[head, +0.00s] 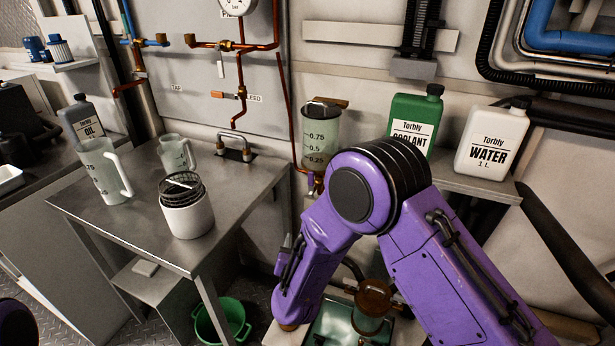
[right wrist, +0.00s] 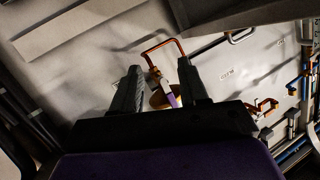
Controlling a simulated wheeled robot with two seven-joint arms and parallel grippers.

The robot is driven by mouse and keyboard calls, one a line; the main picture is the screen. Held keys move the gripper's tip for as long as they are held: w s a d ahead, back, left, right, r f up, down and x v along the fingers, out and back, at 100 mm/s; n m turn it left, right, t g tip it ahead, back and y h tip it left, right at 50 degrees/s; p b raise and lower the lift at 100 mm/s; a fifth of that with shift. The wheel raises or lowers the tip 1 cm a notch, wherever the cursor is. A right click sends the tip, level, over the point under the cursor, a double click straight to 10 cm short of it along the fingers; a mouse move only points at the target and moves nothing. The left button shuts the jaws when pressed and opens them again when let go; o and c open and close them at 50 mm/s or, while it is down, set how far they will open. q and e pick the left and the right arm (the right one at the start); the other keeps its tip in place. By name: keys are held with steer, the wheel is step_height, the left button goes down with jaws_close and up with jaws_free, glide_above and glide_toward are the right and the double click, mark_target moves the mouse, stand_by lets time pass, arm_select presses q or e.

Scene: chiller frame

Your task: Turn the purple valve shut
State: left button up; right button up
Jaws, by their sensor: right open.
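In the right wrist view, a small purple lever (right wrist: 173,93), which looks like the purple valve's handle, sits by an orange-brown round part under a copper pipe (right wrist: 160,50). My right gripper (right wrist: 158,82) is open, its two dark fingers appearing on either side of the lever. The lever looks beyond the fingertips or between them; I cannot tell the depth, and no contact shows. In the head view my purple right arm reaches down at centre and its fingers are not visible. My left gripper is out of view.
A metal table (head: 110,215) at left holds jugs and a white pot (head: 187,215). A green bucket (head: 222,320) stands below. A sight glass (head: 321,130), green coolant bottle (head: 415,120) and white water bottle (head: 491,145) stand behind my right arm. Copper pipes run along the wall.

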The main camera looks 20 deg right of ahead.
mark_target(310, 174)
steer(key=w+r+m+g+h, duration=0.1)
steer(key=w+r+m+h, duration=0.15)
steer(key=r+h, duration=0.7)
steer(key=w+d+r, duration=0.1)
steer(key=w+d, duration=0.1)
steer(key=w+d+y+p, duration=0.1)
steer(key=w+d, duration=0.1)
steer(key=w, duration=0.1)
steer(key=w+d+r+n+y, duration=0.1)
steer(key=w+d, duration=0.2)
steer(key=shift+d+r+p, duration=0.1)
steer(key=shift+r+p, duration=0.2)
jaws_close()
